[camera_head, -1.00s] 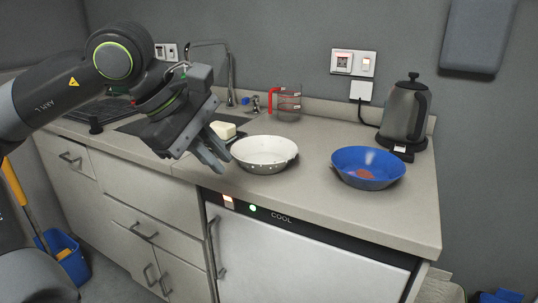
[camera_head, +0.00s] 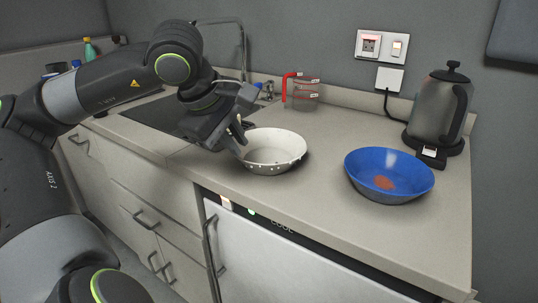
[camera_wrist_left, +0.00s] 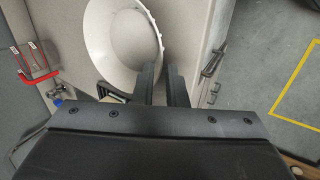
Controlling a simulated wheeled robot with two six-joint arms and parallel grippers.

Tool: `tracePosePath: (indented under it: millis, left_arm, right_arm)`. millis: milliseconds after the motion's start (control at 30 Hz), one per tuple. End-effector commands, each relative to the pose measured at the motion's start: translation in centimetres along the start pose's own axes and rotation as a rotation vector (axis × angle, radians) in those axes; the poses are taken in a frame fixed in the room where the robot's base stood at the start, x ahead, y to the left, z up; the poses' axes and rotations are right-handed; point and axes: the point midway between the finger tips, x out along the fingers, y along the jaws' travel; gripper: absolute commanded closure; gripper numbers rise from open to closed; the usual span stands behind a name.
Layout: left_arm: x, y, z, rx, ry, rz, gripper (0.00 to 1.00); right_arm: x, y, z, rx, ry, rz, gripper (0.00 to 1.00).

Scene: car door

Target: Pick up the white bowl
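The white bowl (camera_head: 278,150) stands upright on the counter, left of the blue bowl, and looks empty. My left gripper (camera_head: 240,148) is at its left rim. In the left wrist view the white bowl (camera_wrist_left: 118,38) is partly cut off by the top edge. There the fingers of my left gripper (camera_wrist_left: 162,72) are close together, one on each side of the rim, shut on it with a narrow gap. The bowl shows no clear lift or tilt. My right gripper is not in view.
The blue bowl (camera_head: 365,168) with a reddish patch inside stands to the right. A kettle (camera_head: 440,112) stands behind it, and a measuring cup (camera_head: 303,92) with a red handle is behind the white bowl. The sink is at the left. The counter's front edge is near the white bowl.

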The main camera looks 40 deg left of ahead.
Motion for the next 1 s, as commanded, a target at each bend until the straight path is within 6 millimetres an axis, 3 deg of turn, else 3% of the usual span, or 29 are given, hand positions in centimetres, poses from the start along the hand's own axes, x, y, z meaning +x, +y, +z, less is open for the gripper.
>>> tracePosePath:
  millis: [200,567,1000]
  left_arm:
    - [2.6,0.0,0.1,-0.001,-0.004,-0.001,0.88]
    - [4.3,0.1,0.1,-0.001,-0.003,0.000,0.88]
    - [8.5,0.2,0.1,-0.001,-0.003,0.000,0.88]
  right_arm:
    - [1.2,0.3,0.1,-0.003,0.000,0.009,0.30]
    - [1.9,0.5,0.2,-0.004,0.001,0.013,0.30]
    - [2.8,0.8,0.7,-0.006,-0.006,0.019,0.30]
